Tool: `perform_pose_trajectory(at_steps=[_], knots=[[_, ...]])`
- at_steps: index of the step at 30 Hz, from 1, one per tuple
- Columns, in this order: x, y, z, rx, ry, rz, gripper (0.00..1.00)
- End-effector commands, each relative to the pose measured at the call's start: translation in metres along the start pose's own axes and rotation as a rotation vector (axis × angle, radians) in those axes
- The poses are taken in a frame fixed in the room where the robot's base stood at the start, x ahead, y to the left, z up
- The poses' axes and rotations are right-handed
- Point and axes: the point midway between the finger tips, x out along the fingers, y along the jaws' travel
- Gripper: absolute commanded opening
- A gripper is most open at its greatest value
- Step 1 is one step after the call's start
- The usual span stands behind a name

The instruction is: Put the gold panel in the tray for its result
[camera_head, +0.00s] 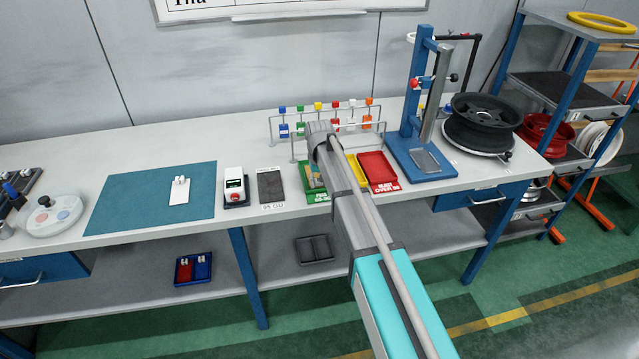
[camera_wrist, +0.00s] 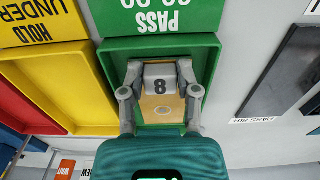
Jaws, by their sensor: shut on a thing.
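The gold panel (camera_wrist: 162,112) shows in the wrist view with a pale grey block marked 8 (camera_wrist: 160,82) on it. My gripper (camera_wrist: 160,70) is shut on this block from both sides. The panel lies within the outline of the green tray (camera_wrist: 208,52), labelled PASS; I cannot tell whether it touches the tray floor. The green tray (camera_head: 318,196) also shows in the head view, partly hidden by my arm. The yellow tray (camera_wrist: 80,48), labelled HOLD UNDER, stands beside it. The red tray (camera_head: 377,166) is beyond the yellow one.
A dark panel (camera_head: 271,186) lies left of the green tray, beside a small meter (camera_head: 235,186). A rack with colored tags (camera_head: 300,128) stands behind the trays. A blue stand (camera_head: 416,110) and black wheel (camera_head: 484,120) are at right. A teal mat (camera_head: 140,205) holds a white panel.

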Motion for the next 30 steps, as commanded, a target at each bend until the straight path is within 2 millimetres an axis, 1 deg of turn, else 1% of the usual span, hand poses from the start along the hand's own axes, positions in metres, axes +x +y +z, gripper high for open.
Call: perform_pose_trajectory(at_steps=[7, 8, 9, 13, 24, 30], knots=[[0.0033, 0.0001, 0.0000, 0.000, 0.000, 0.000, 0.00], [0.0032, 0.0001, 0.0000, 0.000, 0.000, 0.000, 0.44], [0.0023, 0.0001, 0.0000, 0.000, 0.000, 0.000, 0.51], [0.0022, 0.0016, 0.0001, 0.001, 0.000, 0.000, 0.75], [0.0021, 0.0015, 0.0001, 0.001, 0.000, 0.000, 0.76], [-0.0019, 0.0014, 0.0002, 0.001, 0.000, 0.000, 0.76]])
